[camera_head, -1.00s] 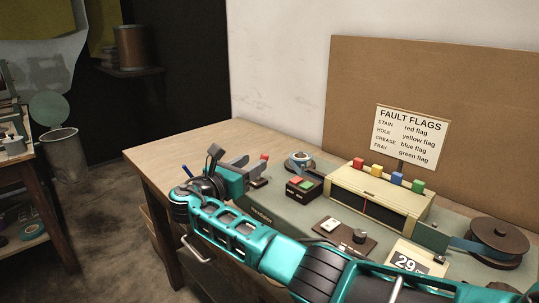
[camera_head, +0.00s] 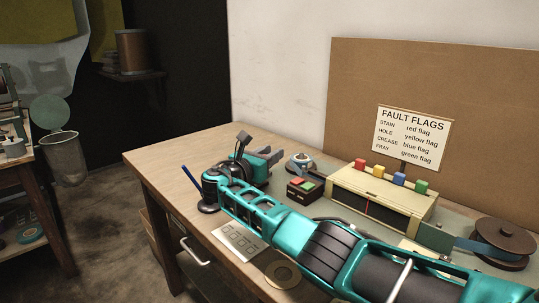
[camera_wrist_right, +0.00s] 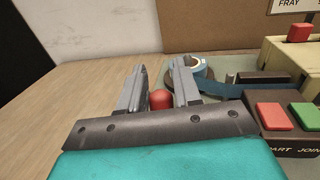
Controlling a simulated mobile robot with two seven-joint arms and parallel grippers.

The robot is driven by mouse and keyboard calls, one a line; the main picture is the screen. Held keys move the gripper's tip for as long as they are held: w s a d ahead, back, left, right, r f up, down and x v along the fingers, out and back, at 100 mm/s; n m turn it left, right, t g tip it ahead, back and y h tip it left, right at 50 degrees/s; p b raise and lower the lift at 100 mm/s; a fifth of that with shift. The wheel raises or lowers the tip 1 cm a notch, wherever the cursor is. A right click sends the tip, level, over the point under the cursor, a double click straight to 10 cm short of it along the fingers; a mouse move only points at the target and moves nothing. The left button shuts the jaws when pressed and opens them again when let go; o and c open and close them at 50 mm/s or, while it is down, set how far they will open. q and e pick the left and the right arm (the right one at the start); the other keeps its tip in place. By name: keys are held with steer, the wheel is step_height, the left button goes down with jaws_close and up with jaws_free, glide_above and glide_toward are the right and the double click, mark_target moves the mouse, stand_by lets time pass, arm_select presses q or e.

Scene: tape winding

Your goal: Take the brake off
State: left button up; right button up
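A red knob (camera_wrist_right: 160,99), which may be the brake's handle, shows in the right wrist view low between the two grey fingers. My right gripper (camera_wrist_right: 158,85) is open around or just above it, with the fingers apart; I cannot tell whether they touch it. In the head view my right gripper (camera_head: 268,158) is at the left part of the bench, left of the blue tape roll (camera_head: 301,163), and hides the knob. The tape roll also shows beyond the right finger in the wrist view (camera_wrist_right: 203,68). My left gripper is not in view.
A dark box with red and green buttons (camera_head: 304,188) stands close right of the gripper. A dark reel (camera_head: 502,238) is at the right.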

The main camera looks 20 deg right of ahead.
jaws_close()
steer(key=h, duration=0.1)
steer(key=a+t+h+b, duration=0.1)
steer(key=a+h+b, duration=0.1)
steer(key=shift+s+r+n+t, duration=0.25)
steer(key=shift+s+n+t, duration=0.05)
steer(key=shift+s+t, duration=0.1)
steer(key=shift+a+r+h+b, duration=0.2)
steer(key=shift+r+h+b, duration=0.1)
steer(key=shift+b, duration=0.1)
steer(key=shift+o, duration=1.6)
jaws_free()
